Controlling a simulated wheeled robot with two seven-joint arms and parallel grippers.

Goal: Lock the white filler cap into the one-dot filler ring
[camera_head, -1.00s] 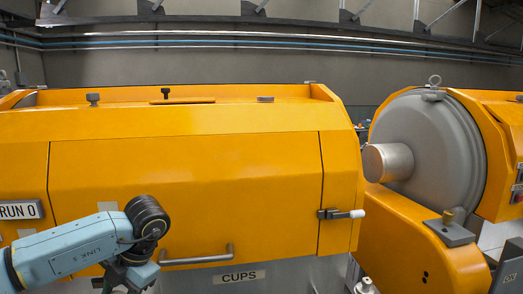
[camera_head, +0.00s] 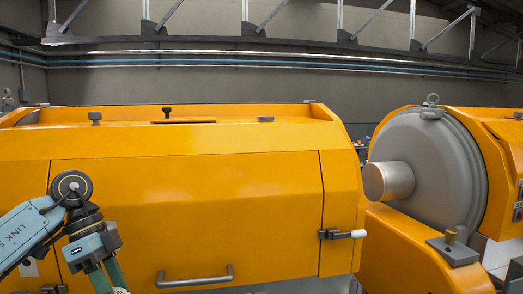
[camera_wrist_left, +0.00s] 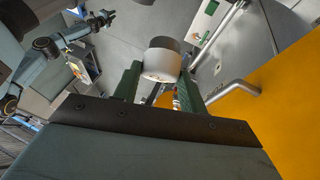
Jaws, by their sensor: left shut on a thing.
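The white filler cap (camera_wrist_left: 162,62), a short cylinder with a grey upper part, is held between the fingertips of my left gripper (camera_wrist_left: 160,88) in the left wrist view. Its green fingers are shut on it. I cannot make out the one-dot filler ring in either view.
A large orange machine cover (camera_head: 190,210) with a grey handle (camera_head: 195,278) and a latch (camera_head: 342,234) fills the head view. A grey drum (camera_head: 432,165) stands at the right. In the wrist view, orange panel (camera_wrist_left: 285,110) and a handle rail (camera_wrist_left: 232,90) lie right of the gripper.

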